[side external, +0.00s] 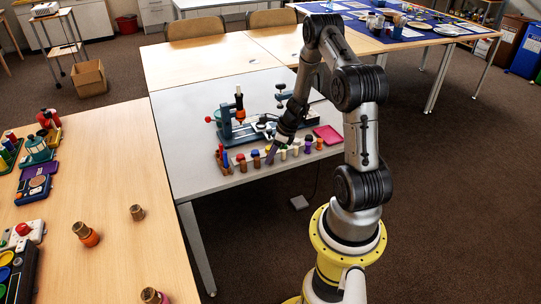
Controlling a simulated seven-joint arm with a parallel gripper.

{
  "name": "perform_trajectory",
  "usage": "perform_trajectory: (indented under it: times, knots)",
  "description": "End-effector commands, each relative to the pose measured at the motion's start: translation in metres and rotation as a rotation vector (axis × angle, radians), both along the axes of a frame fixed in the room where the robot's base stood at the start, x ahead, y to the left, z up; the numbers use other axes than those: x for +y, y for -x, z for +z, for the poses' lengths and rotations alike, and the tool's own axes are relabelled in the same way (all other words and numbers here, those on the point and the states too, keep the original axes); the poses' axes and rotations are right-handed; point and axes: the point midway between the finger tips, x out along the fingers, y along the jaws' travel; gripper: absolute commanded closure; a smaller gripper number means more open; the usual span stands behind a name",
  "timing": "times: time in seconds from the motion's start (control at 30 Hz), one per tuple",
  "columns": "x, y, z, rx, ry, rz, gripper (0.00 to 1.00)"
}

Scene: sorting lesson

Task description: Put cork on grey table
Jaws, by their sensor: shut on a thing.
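The grey table (185,125) stands in the middle of the side view. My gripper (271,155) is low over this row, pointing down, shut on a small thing. The held thing is too small and too hidden among the row to tell what it is or whether it touches the table. On the wooden table at left stand a plain brown cork (137,212), a cork piece with an orange band (86,236) and another cork piece (151,296) at the bottom edge.
A blue device with an orange-tipped part (239,117) stands on the grey table just behind the row. A pink tray (328,134) lies to the right. Grey surface is clear at the left and front. Several coloured devices and toys (38,150) line the wooden table's left side.

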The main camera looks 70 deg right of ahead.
Motion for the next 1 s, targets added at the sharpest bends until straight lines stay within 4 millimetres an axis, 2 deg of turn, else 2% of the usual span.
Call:
perform_trajectory:
  times: [0.13,0.17,0.3,0.67,0.77,1.0]
  knots:
    - [0.000,0.000,-0.004,0.000,-0.001,0.000,1.00]
    - [0.000,0.000,-0.003,0.000,0.000,0.000,0.68]
    - [0.000,0.000,-0.003,0.000,-0.001,0.000,0.43]
    - [0.000,0.000,0.001,-0.001,0.001,0.000,0.43]
    - [-0.002,0.004,0.011,-0.002,0.001,-0.001,0.43]
    - [-0.005,0.022,0.055,-0.003,0.003,-0.002,0.43]
